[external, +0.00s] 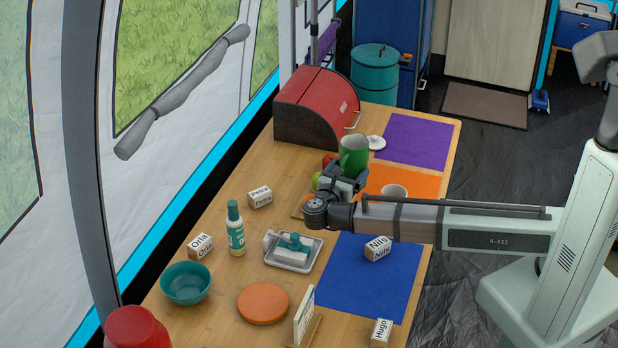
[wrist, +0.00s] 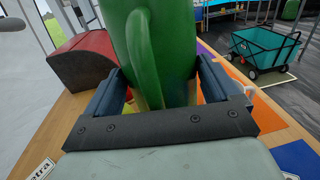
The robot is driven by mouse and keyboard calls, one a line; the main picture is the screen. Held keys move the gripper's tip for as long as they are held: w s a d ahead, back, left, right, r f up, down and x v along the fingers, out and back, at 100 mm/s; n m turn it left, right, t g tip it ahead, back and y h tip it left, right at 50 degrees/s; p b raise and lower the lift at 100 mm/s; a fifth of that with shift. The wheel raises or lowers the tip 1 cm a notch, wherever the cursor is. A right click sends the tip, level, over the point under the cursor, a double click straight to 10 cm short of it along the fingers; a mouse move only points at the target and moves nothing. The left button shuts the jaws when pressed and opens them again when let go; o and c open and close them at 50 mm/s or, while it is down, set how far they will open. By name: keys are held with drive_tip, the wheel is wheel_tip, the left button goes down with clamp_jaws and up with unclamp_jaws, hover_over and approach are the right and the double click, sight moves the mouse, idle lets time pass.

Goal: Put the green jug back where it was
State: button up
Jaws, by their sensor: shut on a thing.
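The green jug (external: 353,153) is upright at the far part of the table, near the red bread box. It fills the middle of the wrist view (wrist: 170,45), with its handle toward the camera. My gripper (external: 349,180) is shut on the jug, with one finger on each side of its body (wrist: 155,85). The jug's base is hidden behind my gripper, so I cannot tell whether it touches the table.
A red bread box (external: 318,108) stands behind, left of a purple mat (external: 418,140). Red and green fruit (external: 328,160) sits close beside the jug. A white mug (external: 394,191) stands on the orange mat (external: 425,186). A blue mat (external: 365,285) holds a Nils block (external: 378,249).

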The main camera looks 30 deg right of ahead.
sight(349, 152)
wheel_tip(349, 152, up, 8)
drive_tip(key=shift+r, duration=0.15)
drive_tip(key=w+d+n+t+y, duration=0.3)
drive_tip(key=w+d, duration=0.1)
drive_tip(key=w, duration=0.4)
drive_tip(key=w+d+n+t+y, duration=0.2)
drive_tip(key=w+d+y, duration=0.15)
drive_tip(key=w, duration=0.35)
drive_tip(key=w+d+n+t+y, duration=0.1)
drive_tip(key=w+d+n+y, duration=0.35)
drive_tip(key=d+y, duration=0.3)
drive_tip(key=w+d+n+y, duration=0.3)
drive_tip(key=d+n+y, duration=0.25)
drive_tip(key=d, duration=0.25)
drive_tip(key=s+d+n+g+y, duration=0.4)
drive_tip(key=s+d+n+y, duration=0.1)
drive_tip(key=s+d+y, duration=0.3)
drive_tip(key=shift+d+f, duration=0.1)
drive_tip(key=shift+f, duration=10.25)
drive_tip(key=shift+f, duration=0.1)
